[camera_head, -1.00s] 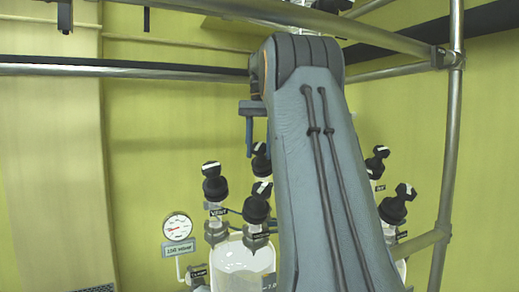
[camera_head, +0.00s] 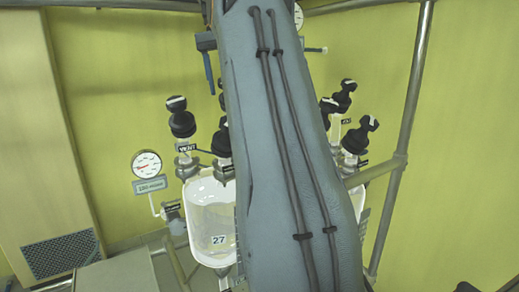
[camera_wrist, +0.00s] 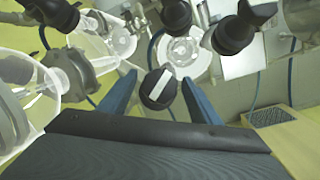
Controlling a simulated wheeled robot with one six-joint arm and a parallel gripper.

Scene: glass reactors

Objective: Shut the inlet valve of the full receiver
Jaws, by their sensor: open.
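In the wrist view, my gripper (camera_wrist: 159,79) is open, with one blue finger on each side. A black valve knob with a white stripe (camera_wrist: 158,88) shows between the fingers; I cannot tell whether they reach around it. In the head view, a glass receiver marked 27 (camera_head: 208,215) stands left of my arm. It has a black-knobbed valve tagged VENT (camera_head: 182,124) and another black-knobbed valve (camera_head: 221,141) beside my arm. A second vessel behind my arm is mostly hidden; black knobs (camera_head: 359,136) show on the right. The fill levels and the inlet tag are unclear.
A round gauge with a sign (camera_head: 147,164) is left of the receiver. A metal frame post (camera_head: 405,140) stands on the right. Glassware (camera_wrist: 40,90) crowds the wrist view's left.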

